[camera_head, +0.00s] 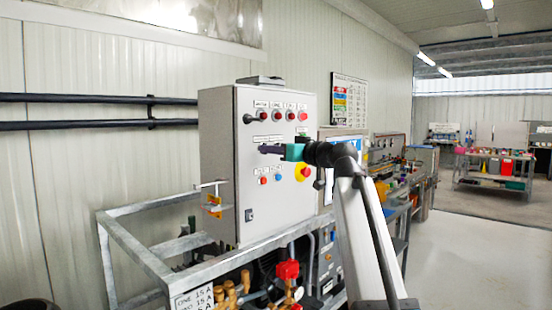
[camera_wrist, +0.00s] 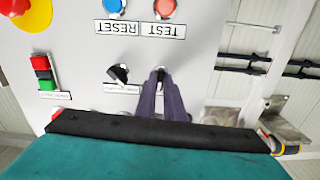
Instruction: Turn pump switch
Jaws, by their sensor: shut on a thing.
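The grey control box (camera_head: 222,150) stands in the middle of the head view, with lamps, buttons and switches on its front. My gripper (camera_head: 262,149) reaches from the right to the middle of this front; its body is teal. In the wrist view, which shows the panel upside down, the long dark purple fingers of my gripper (camera_wrist: 160,74) are close together at the panel. They are shut on a pump switch, mostly hidden between the fingertips, so its angle cannot be told. A second black rotary switch (camera_wrist: 118,73) sits just left of the fingers, above a white label.
The wrist view also shows a blue reset button (camera_wrist: 114,6), a red test button (camera_wrist: 164,7), a red-green switch (camera_wrist: 43,72) and a red-yellow emergency stop (camera_wrist: 18,8). A metal frame (camera_head: 140,248) with pipes and a red valve (camera_head: 288,270) lies below. Open floor is at right.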

